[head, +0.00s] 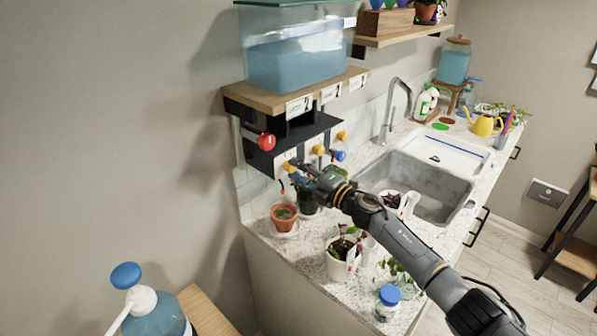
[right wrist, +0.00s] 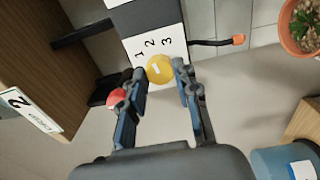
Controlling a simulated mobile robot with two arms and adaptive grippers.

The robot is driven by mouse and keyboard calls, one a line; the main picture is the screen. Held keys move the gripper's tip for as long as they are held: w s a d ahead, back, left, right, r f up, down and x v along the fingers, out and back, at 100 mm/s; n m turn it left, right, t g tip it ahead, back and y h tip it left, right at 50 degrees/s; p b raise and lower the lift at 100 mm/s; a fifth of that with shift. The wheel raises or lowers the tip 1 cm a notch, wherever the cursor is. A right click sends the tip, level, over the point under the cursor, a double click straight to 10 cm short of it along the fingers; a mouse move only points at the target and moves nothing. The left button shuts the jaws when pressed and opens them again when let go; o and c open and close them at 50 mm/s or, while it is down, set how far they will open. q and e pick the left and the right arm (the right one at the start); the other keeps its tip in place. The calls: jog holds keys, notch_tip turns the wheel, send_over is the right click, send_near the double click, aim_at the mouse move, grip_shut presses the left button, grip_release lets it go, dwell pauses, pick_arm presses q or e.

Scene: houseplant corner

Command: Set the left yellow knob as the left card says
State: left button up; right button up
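The left yellow knob (right wrist: 160,69) sits on a white dial plate (right wrist: 152,46) marked 1, 2, 3. A pale mark shows on its face; which number it points to is hard to tell. My right gripper (right wrist: 160,72) has its fingertips on either side of this knob, seemingly touching it. In the head view the knob (head: 287,166) shows at the tip of my right gripper (head: 294,171), partly hidden. The left card (head: 300,107) hangs on the shelf edge. The card in the right wrist view (right wrist: 28,110) shows a large 2. My left gripper is out of view.
A red knob (head: 266,142) is close by on the left. Two other yellow knobs (head: 318,150) (head: 342,136) and a blue knob (head: 339,156) are to the right. A water tank (head: 297,55) stands above. Potted plants (head: 284,217) stand on the counter below.

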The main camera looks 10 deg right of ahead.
jog(key=o, duration=0.4)
jog(key=v, duration=1.2)
jog(key=shift+f, duration=0.15)
